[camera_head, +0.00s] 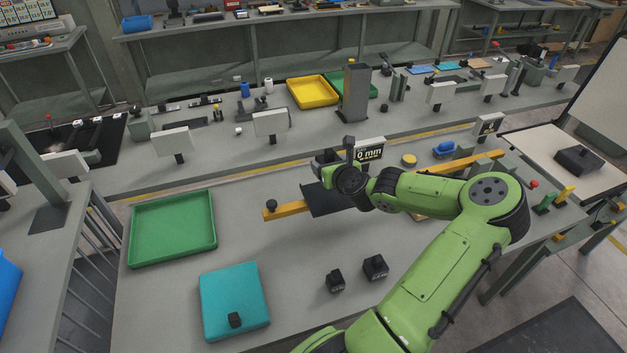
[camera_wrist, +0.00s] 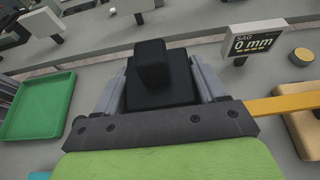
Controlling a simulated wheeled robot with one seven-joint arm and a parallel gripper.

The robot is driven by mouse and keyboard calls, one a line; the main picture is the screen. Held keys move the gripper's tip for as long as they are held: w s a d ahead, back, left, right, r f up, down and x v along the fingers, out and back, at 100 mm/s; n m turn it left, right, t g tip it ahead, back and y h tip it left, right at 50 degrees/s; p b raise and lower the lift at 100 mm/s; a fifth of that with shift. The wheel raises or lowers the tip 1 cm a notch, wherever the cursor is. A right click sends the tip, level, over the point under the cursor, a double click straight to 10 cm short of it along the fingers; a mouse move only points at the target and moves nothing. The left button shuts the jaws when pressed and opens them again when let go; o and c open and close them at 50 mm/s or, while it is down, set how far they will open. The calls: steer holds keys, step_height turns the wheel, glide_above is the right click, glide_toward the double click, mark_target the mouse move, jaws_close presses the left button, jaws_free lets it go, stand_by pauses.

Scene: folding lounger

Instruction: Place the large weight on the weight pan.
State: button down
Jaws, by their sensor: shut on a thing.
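My gripper (camera_wrist: 157,88) is shut on a black block weight with a raised knob (camera_wrist: 153,62), one finger on each side of it. I take it to be the large weight. In the head view it is mostly hidden behind my wrist. A dark plate (camera_head: 322,199), probably the weight pan, is at the yellow beam (camera_head: 285,209), just below and left of my wrist. I cannot tell whether the weight touches it. The sag display reads 0 mm (camera_wrist: 253,43).
Two smaller black weights (camera_head: 335,280) (camera_head: 375,266) stand on the front of the bench. A green tray (camera_head: 172,228) is at the left. The bench between tray and beam is clear.

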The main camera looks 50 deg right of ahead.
mark_target(328, 195)
step_height(328, 195, down, 8)
steer(key=b, duration=0.2)
steer(key=shift+d+b, duration=0.1)
steer(key=shift+b, duration=0.25)
steer(key=shift+f, duration=0.45)
steer(key=shift+f, duration=0.1)
steer(key=shift+c, duration=0.4)
jaws_free()
steer(key=shift+s+f, duration=0.1)
